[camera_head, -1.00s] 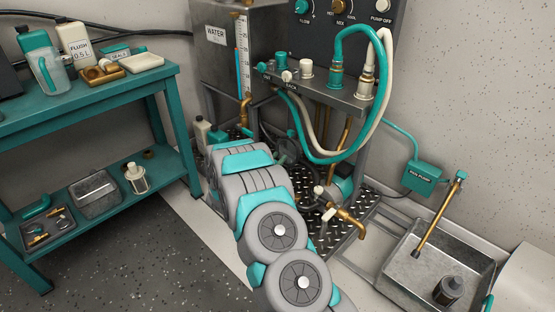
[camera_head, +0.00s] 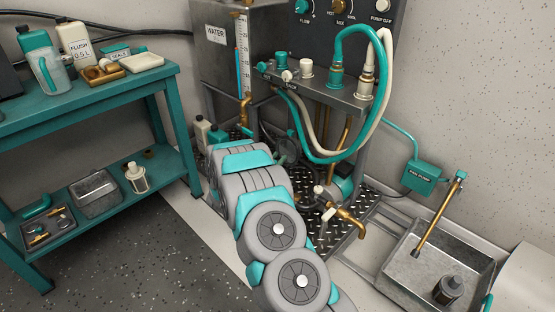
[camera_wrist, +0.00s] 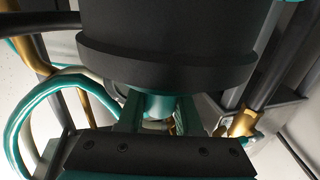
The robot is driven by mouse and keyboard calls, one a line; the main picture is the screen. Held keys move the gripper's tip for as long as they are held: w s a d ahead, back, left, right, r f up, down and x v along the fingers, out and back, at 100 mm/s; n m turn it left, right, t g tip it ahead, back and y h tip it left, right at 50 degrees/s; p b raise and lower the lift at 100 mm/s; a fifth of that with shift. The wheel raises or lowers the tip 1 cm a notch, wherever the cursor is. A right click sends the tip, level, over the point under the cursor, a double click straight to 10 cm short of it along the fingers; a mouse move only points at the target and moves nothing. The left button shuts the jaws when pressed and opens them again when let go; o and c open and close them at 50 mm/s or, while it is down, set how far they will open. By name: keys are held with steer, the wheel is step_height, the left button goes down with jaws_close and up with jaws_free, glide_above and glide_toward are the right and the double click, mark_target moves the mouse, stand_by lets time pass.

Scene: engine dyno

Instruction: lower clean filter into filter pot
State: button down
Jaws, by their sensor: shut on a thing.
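In the wrist view a large dark cylinder (camera_wrist: 165,45) with a wider rim fills the upper middle, close to the camera. In the head view my arm hides my gripper, and I cannot make out the filter pot. A dark canister (camera_head: 449,290) stands in the metal tray at the right.
The teal hose (camera_head: 352,150) loops down from the rig panel and shows at left in the wrist view (camera_wrist: 20,125). A brass tap (camera_head: 345,218) juts out right of my arm. The metal tray (camera_head: 478,262) has a brass spout over it. The left floor is clear.

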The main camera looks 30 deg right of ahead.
steer(key=shift+f, duration=0.7)
steer(key=c, duration=0.5)
jaws_free()
steer(key=shift+f, duration=0.1)
steer(key=shift+s, duration=0.1)
steer(key=v, duration=0.7)
steer(key=shift+s+a, duration=0.15)
steer(key=shift+a, duration=0.25)
